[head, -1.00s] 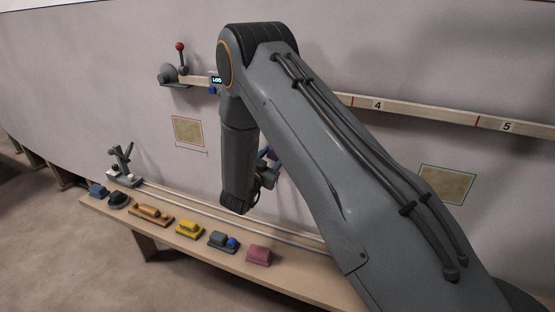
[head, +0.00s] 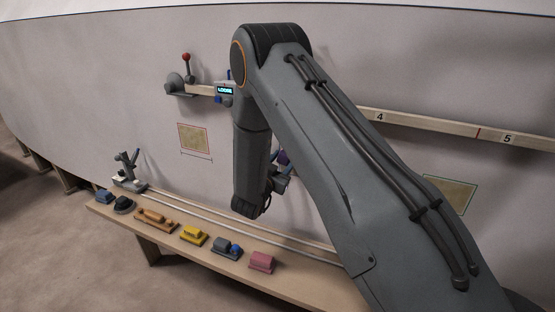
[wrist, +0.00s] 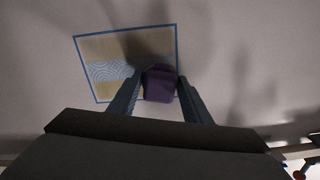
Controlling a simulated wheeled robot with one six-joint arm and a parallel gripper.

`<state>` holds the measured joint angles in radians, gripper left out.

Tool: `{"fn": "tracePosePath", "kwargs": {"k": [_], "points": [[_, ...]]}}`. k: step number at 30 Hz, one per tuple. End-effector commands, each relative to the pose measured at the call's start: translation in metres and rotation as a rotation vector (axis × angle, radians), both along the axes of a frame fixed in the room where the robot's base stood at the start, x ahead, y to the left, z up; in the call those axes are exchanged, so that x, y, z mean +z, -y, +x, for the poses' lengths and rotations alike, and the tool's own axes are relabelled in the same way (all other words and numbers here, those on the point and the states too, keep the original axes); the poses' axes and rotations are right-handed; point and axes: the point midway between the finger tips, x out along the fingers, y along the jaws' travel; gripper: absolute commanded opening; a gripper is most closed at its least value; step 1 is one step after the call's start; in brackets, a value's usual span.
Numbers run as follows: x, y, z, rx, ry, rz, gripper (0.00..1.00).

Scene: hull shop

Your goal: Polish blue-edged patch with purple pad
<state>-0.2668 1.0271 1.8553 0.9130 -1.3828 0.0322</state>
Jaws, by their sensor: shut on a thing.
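In the wrist view, the blue-edged patch (wrist: 98,47) lies on the pale hull wall. It has tan areas and a pale swirl-marked band across its left middle. The purple pad (wrist: 159,86) is between the fingers of my gripper (wrist: 158,92), which is shut on it. The pad is over the patch's lower right part; I cannot tell whether it touches the surface. In the head view, a little of the purple pad (head: 284,157) shows beside my arm. My arm hides the blue-edged patch there.
A red-edged patch (head: 194,139) and a green-edged patch (head: 455,193) are on the wall. A numbered wooden batten (head: 430,123) crosses it, with a red-knobbed clamp (head: 186,72) and a display (head: 226,90) reading "LOOSE". A bench (head: 165,238) below holds several coloured blocks.

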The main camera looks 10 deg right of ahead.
Motion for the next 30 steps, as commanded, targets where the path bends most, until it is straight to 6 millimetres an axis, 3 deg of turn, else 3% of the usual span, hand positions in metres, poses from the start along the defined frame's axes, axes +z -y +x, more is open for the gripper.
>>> {"fn": "tracePosePath", "kwargs": {"k": [30], "points": [[-0.001, 0.044, -0.033, -0.003, -0.003, -0.001, 0.25]]}}
